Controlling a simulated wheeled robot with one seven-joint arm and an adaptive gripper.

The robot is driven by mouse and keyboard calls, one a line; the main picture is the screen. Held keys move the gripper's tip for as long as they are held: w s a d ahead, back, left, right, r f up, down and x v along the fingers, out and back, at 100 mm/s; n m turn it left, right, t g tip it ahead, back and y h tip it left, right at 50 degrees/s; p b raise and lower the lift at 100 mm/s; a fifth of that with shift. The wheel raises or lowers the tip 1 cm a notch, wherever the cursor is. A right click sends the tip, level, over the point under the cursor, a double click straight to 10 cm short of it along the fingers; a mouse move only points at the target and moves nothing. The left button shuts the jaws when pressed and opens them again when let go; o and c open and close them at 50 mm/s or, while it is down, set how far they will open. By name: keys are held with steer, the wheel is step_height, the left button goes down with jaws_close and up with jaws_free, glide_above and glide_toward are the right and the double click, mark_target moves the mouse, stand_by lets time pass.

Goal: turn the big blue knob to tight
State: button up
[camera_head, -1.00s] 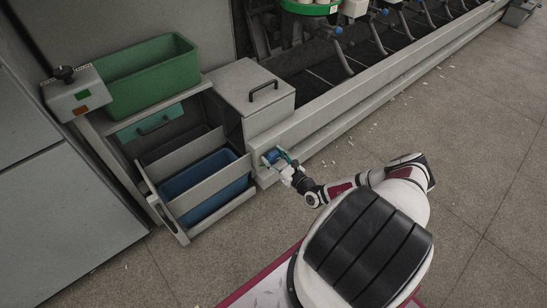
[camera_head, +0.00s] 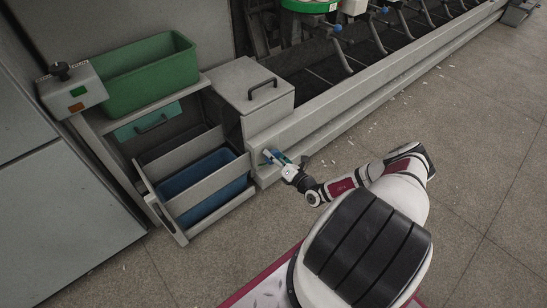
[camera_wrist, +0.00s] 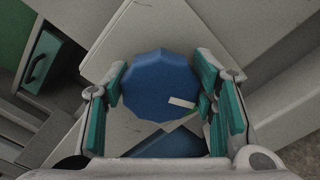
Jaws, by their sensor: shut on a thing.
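The big blue knob (camera_wrist: 152,84) is faceted and fills the middle of the wrist view. A white mark (camera_wrist: 181,102) on its face is at the lower right, close to a small green strip on the pale panel behind. My gripper (camera_wrist: 160,88) is shut on the knob, with one teal-padded finger on its left and one on its right. In the head view, the knob (camera_head: 269,156) is a small blue spot on the low front of the grey machine, partly hidden by my gripper (camera_head: 277,160).
A drawer with a blue bin (camera_head: 190,177) stands pulled out left of the knob. A green bin (camera_head: 150,82) and a grey box with a black knob (camera_head: 62,70) are above it. A lidded box (camera_head: 240,88) is behind. The floor at right is clear apart from small scraps.

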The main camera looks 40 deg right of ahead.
steer(key=m+b, duration=0.1)
steer(key=m, duration=0.2)
steer(key=m+b, duration=0.1)
steer(key=m, duration=0.2)
steer(key=shift+d+f+m, duration=0.1)
steer(key=shift+f+m, duration=0.1)
steer(key=shift+m, duration=0.1)
stand_by(0.5)
steer(key=o, duration=1.1)
steer(key=s, duration=1.2)
steer(key=shift+d, duration=0.2)
